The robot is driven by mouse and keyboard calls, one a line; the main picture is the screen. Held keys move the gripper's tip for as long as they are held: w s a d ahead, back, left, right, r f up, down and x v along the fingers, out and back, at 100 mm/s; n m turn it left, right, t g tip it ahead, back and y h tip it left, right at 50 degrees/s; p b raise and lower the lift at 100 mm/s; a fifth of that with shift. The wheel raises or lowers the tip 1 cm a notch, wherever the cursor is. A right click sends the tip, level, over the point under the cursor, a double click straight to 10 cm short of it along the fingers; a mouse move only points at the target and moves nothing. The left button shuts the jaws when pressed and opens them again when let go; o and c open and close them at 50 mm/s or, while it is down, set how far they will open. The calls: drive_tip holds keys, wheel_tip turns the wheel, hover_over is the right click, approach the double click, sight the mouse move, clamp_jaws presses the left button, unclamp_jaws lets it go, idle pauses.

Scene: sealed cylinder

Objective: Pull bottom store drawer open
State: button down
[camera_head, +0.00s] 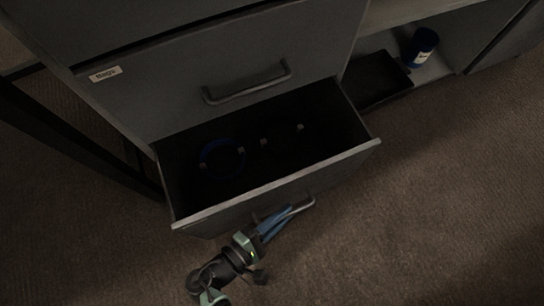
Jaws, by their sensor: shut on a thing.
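The bottom drawer (280,186) of the grey cabinet stands pulled well out, and its dark inside shows from above. Its handle (304,204) is on the front face, partly hidden by my gripper. My gripper (290,212) is at that handle, its bluish fingers shut on it. My arm reaches up to it from the lower left. A blue ring-like item (221,158) lies inside the drawer at the left. Dark items with small light parts lie to its right, too dim to make out.
Above is a shut drawer (190,92) with a handle (247,84) and a label reading "Bags" (105,74). At right, a low shelf holds a black tray (377,82) and a blue cylinder (421,46). A dark frame (80,140) stands at left. Carpet (440,200) is clear at right.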

drive_tip(key=s+d+p, duration=0.3)
drive_tip(key=s, duration=0.9)
drive_tip(key=shift+d, duration=0.4)
drive_tip(key=c, duration=0.9)
unclamp_jaws()
drive_tip(key=p+v, duration=0.2)
drive_tip(key=v, duration=1.1)
drive_tip(key=shift+s+f, duration=0.1)
drive_tip(key=shift+f, duration=0.05)
